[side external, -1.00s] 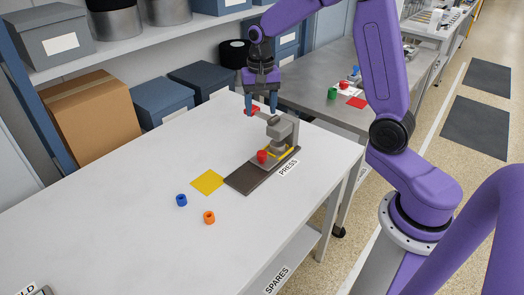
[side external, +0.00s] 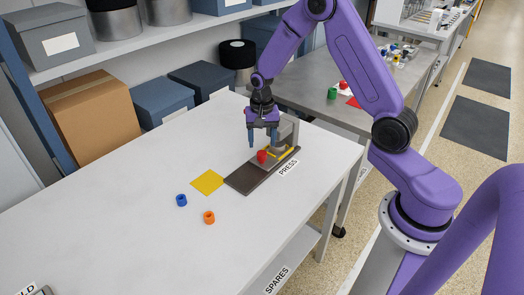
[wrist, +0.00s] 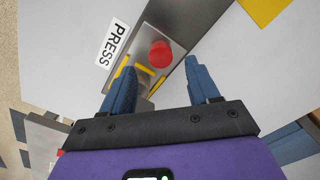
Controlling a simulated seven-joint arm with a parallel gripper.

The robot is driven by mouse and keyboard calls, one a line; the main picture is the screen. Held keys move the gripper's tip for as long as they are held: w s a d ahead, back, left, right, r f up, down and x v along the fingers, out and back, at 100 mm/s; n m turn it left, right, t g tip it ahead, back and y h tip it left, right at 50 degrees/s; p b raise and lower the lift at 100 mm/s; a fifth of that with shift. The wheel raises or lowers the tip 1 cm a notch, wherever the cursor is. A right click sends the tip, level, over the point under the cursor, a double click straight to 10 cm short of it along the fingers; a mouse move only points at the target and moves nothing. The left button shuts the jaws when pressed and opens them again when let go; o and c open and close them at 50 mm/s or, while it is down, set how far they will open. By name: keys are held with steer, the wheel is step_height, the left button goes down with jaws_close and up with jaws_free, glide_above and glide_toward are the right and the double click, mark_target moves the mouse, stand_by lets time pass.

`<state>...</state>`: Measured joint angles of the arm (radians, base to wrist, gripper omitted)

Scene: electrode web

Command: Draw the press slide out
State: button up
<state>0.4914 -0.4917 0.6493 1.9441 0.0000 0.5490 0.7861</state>
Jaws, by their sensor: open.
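The grey press (side external: 287,130) stands at the far right end of the white table, partly hidden behind my gripper. A red knob (side external: 262,157) stands upright at its foot, between yellow strips (side external: 286,152), at the inner end of the dark track (side external: 246,178). I take it for the slide's handle. My gripper (side external: 263,145) points down just above the knob, open and empty. In the wrist view the red knob (wrist: 160,54) shows between the two blue fingers, with no clear contact. The press head is mostly hidden in that view.
A yellow square (side external: 208,182) lies left of the track. A blue ring (side external: 181,200) and an orange ring (side external: 209,217) lie nearer the front. A grey bench (side external: 310,92) with small parts stands behind.

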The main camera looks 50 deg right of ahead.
mark_target(262, 153)
steer(key=shift+f, duration=2.45)
